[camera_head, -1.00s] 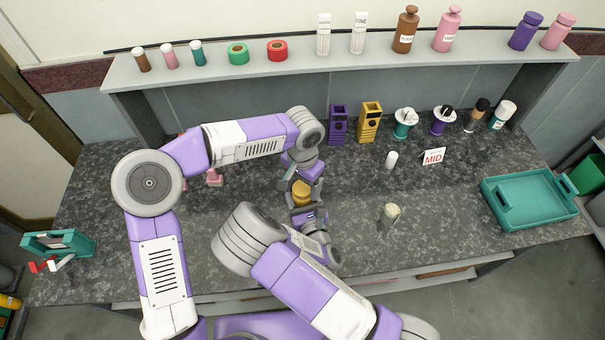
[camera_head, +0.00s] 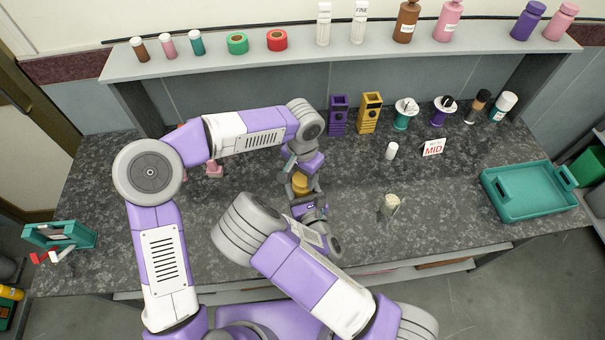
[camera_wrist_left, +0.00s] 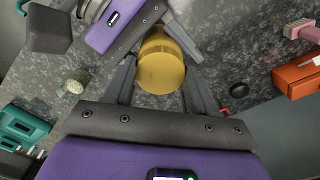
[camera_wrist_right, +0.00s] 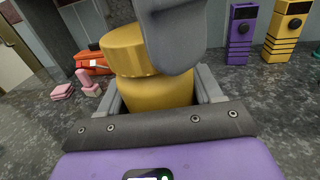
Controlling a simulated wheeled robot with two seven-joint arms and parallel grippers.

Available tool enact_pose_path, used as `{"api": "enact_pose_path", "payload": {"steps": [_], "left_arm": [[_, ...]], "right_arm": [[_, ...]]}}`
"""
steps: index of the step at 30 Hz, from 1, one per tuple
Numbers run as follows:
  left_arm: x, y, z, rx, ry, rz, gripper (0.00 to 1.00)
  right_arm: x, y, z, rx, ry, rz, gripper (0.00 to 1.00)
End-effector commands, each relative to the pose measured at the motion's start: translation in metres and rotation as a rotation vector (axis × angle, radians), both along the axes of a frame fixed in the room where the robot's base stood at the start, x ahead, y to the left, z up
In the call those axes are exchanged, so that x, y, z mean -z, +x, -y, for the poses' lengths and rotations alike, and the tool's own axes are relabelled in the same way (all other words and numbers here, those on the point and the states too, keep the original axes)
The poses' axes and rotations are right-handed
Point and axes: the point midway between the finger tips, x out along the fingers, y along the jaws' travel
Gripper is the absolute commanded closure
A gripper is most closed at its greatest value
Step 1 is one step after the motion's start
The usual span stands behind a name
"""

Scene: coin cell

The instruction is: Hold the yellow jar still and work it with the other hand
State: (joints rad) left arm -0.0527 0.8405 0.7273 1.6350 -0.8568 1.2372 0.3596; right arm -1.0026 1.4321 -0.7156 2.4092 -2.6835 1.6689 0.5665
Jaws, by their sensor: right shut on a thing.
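The yellow jar (camera_wrist_right: 155,93) stands upright between my arms, with its wide yellow lid (camera_wrist_right: 125,52) on it. It also shows in the head view (camera_head: 299,184), partly covered by my grippers. My right gripper (camera_head: 306,197) is shut on the jar's body, one finger on each side. My left gripper (camera_wrist_left: 163,88) is over the jar from above. Its fingers stand apart on either side of the lid, with gaps showing. One of its grey fingers hides part of the lid in the right wrist view.
A pale candle-like jar (camera_head: 389,205) and a small white bottle (camera_head: 391,151) stand right of my grippers. A MID sign (camera_head: 433,147), purple holder (camera_head: 338,115) and yellow holder (camera_head: 369,113) are behind. A teal tray (camera_head: 528,212) is far right.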

Motion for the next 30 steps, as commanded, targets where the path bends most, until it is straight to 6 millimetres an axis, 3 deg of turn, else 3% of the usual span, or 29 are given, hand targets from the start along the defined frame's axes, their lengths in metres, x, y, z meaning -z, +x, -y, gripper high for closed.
{"api": "enact_pose_path", "payload": {"steps": [1,6,17,30], "left_arm": [[0.0,0.0,0.0,0.0,0.0,0.0,0.38],[0.0,0.0,0.0,0.0,0.0,0.0,0.15],[-0.007,0.001,0.0,-0.001,0.0,0.003,0.15],[-0.091,0.001,0.0,-0.001,-0.001,0.004,0.15]], "right_arm": [[0.0,0.0,0.0,0.0,0.0,0.001,1.0],[0.0,0.0,0.0,0.0,0.0,0.0,1.0],[0.0,0.0,0.0,0.0,0.0,0.001,1.0],[0.0,0.0,0.0,0.0,0.0,0.001,1.0]]}}
